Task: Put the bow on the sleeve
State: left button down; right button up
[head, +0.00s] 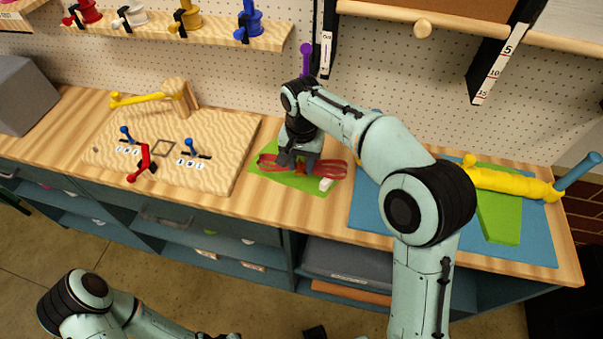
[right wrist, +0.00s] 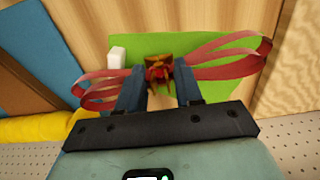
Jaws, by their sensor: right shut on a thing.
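A red bow with two ribbon loops (head: 332,169) is at the green mat (head: 317,187) on the bench. My right gripper (head: 300,168) points down over it. In the right wrist view, the fingers (right wrist: 159,88) are on either side of the bow's orange-brown and red centre (right wrist: 158,70), with red loops (right wrist: 230,58) out to both sides. Whether the bow touches the mat is unclear. A long yellow wrapped form (head: 508,184), possibly the sleeve, lies across a green piece (head: 500,218) on a blue mat (head: 450,235) at the right.
A small white block (head: 325,184) sits on the green mat. A sandy board (head: 215,150) with blue, red and yellow levers is left of it. A purple-topped post (head: 305,55) is behind my right gripper. A shelf with ribbon spools (head: 190,18) hangs above.

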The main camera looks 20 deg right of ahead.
aim_at(302, 169)
pick_arm(q)
jog(key=shift+s+f, duration=0.2)
jog(key=shift+f, duration=0.15)
pick_arm(e)
jog(key=shift+f, duration=2.1)
pick_arm(q)
jog(key=shift+b, duration=0.3)
pick_arm(e)
jog(key=shift+f, duration=0.1)
jog(key=o, duration=1)
jog(key=shift+f, duration=0.1)
notch_tip(302, 169, up, 12)
jog(key=shift+r+p, duration=0.25)
jog(key=shift+p, duration=0.9)
pick_arm(q)
jog(key=r, duration=0.1)
jog(key=w+r, duration=0.1)
jog(key=shift+w+r, duration=0.3)
jog(key=shift+r, duration=0.05)
jog(key=shift+s, duration=0.15)
pick_arm(e)
jog(key=shift+f, duration=0.1)
